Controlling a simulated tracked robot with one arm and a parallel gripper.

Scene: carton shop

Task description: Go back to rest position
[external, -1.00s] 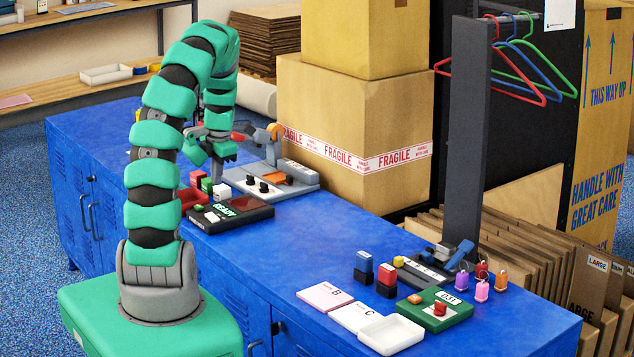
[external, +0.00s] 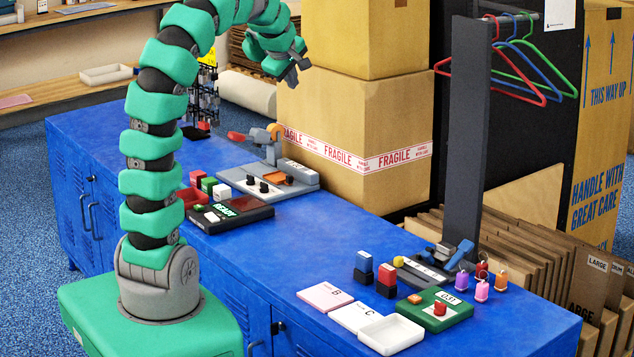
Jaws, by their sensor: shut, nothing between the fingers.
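My gripper (external: 297,68) is at the end of the green and black arm, raised well above the blue cabinet top (external: 300,240). It is shut and empty, in front of the stacked cartons in the picture. It touches nothing that I can see. My arm arches up from its base, and the top of the arch runs out of the picture at the upper edge.
Below the arm stand a black device (external: 228,212), coloured blocks (external: 208,185) and a grey device (external: 270,178). Fragile-taped cartons (external: 355,125) stand behind. Nearer right are stamps (external: 387,280), a white tray (external: 391,334) and a hanger post (external: 466,140). The cabinet's middle is clear.

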